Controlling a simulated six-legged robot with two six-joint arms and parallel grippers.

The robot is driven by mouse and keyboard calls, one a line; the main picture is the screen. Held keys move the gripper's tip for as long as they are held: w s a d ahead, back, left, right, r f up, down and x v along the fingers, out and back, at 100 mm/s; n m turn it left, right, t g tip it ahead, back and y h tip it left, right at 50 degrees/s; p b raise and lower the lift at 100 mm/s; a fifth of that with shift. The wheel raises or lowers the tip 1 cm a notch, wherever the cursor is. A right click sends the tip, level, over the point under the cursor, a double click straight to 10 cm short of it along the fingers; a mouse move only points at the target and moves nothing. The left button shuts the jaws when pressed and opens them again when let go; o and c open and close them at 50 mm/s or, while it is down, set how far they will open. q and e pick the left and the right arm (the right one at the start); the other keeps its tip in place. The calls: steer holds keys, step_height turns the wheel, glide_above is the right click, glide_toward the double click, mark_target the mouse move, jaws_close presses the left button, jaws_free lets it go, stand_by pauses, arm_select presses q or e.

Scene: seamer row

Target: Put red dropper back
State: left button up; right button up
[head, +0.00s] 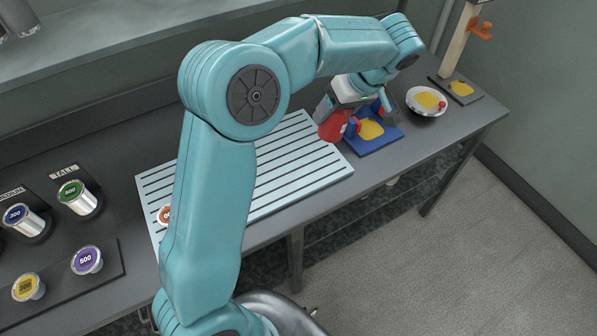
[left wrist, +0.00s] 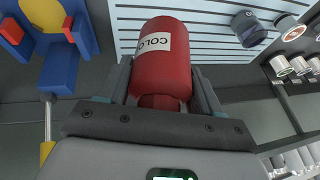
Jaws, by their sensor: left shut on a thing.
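The red dropper (head: 333,127) is a red cylinder; in the left wrist view (left wrist: 163,62) it has a white label reading "COLO". My left gripper (head: 331,108) is shut on it, with a finger on either side. It is held beside the left edge of a blue stand (head: 388,143), over or near the right end of the slatted rack; I cannot tell its height. The stand has a yellow pad and red blocks, and also shows at the upper left of the left wrist view (left wrist: 60,72). My right gripper is not in view.
The pale slatted rack (head: 300,160) fills mid-bench, partly behind my arm, with an orange-marked can (head: 164,214) on it. A round white dish (head: 426,101) is right of the stand. Several labelled cans, one green-topped (head: 71,190), stand at left. The bench front edge borders open floor.

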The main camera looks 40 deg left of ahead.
arm_select(q)
steer(key=s+a+r+n+g+h+b, duration=0.1)
steer(key=s+a+r+n+b, duration=0.25)
steer(key=a+n, duration=0.45)
steer(key=shift+n, duration=0.8)
steer(key=f, duration=0.6)
steer(key=f+b, duration=0.1)
steer(key=f, duration=0.5)
steer(key=f+b, duration=0.1)
steer(key=f, duration=0.5)
steer(key=shift+s+d+f, duration=0.1)
steer(key=shift+d+f, duration=0.2)
steer(key=shift+f, duration=0.05)
steer(key=shift+s+r, duration=0.1)
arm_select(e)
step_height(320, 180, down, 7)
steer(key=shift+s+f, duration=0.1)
arm_select(q)
steer(key=shift+f+b, duration=0.25)
steer(key=shift+b, duration=0.1)
steer(key=o, duration=1.1)
steer(key=shift+o, duration=0.2)
steer(key=shift+r, duration=0.1)
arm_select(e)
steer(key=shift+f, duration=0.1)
arm_select(q)
steer(key=shift+r, duration=0.1)
